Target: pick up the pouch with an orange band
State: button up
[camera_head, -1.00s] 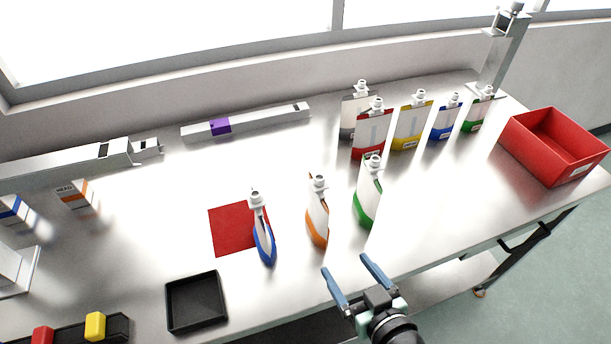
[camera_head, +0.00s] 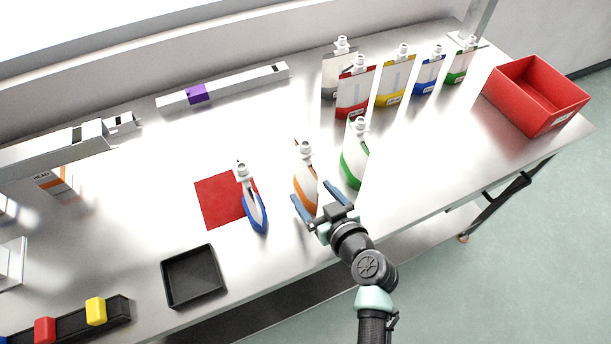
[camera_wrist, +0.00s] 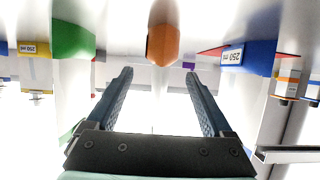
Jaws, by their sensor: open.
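The pouch with an orange band (camera_head: 304,180) stands upright on the metal table, white with a pale spout on top. It also shows in the wrist view (camera_wrist: 163,44), upside down at the top centre, ahead of the fingers and between their lines. My gripper (camera_head: 311,204) is open and empty, right in front of the pouch at its near side. In the head view its fingers partly overlap the pouch's lower part. I cannot tell whether a finger touches it.
A blue-banded pouch (camera_head: 252,205) stands left by a red mat (camera_head: 215,203), a green-banded pouch (camera_head: 352,165) right. Several pouches, including a red one (camera_head: 354,97), stand behind. A red bin (camera_head: 525,105) is at right, a black tray (camera_head: 193,276) front left.

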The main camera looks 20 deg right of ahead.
aim_at(305, 184)
jog(key=shift+p+x, duration=0.4)
jog(key=shift+x, duration=1.9)
jog(key=shift+r, duration=0.15)
grip_shut()
